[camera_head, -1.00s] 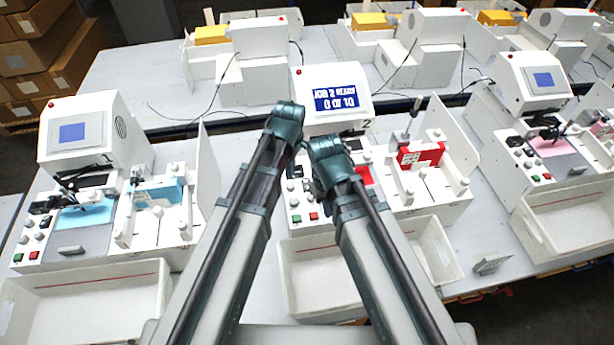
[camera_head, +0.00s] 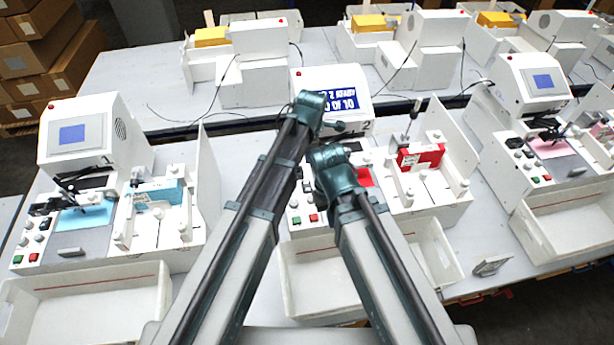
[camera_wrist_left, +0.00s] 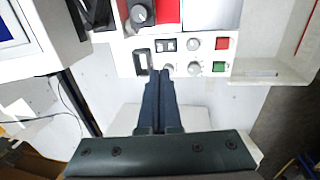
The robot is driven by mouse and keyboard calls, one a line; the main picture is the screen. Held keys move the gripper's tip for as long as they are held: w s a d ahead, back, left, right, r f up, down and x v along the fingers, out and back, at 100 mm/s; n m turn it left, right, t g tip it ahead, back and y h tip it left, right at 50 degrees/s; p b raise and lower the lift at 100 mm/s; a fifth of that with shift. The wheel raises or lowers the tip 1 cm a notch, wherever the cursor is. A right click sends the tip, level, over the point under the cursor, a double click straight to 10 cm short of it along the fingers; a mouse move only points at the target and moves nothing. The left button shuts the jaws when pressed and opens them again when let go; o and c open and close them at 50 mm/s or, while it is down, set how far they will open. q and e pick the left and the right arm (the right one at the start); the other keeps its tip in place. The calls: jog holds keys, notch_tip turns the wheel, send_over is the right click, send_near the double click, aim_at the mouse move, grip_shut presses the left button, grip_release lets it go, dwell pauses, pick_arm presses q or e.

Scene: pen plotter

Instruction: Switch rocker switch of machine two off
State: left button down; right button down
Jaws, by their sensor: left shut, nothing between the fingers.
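Machine two stands in the middle of the head view, with a blue-and-white screen (camera_head: 345,99) partly covered by my left arm. Its control panel (camera_wrist_left: 207,55) shows in the left wrist view. A black-framed switch (camera_wrist_left: 141,62) sits at the panel's edge, beside a pair of small black switches (camera_wrist_left: 165,46). I cannot tell for sure which is the rocker switch, nor its position. My left gripper (camera_wrist_left: 161,76) is shut and empty, its tips close to the black-framed switch; contact cannot be told. My right gripper is hidden; only its arm shows in the head view.
Grey knobs (camera_wrist_left: 194,44), a red button (camera_wrist_left: 222,43) and a green button (camera_wrist_left: 219,67) crowd the panel. A white bin (camera_head: 310,280) stands in front of machine two. Similar machines stand left (camera_head: 85,135) and right (camera_head: 530,85).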

aim_at(307, 183)
pick_arm(q)
jog(key=shift+f, duration=0.1)
jog(key=f+b, duration=0.4)
jog(key=w+f+b, duration=0.1)
jog(key=f+b, duration=0.4)
jog(key=w+f+b, duration=0.1)
jog(key=f+b, duration=0.3)
jog(key=shift+w+a+f+b, duration=0.1)
jog(key=shift+a+f+b, duration=0.15)
jog(key=shift+f+b, duration=0.15)
jog(key=shift+r, duration=0.1)
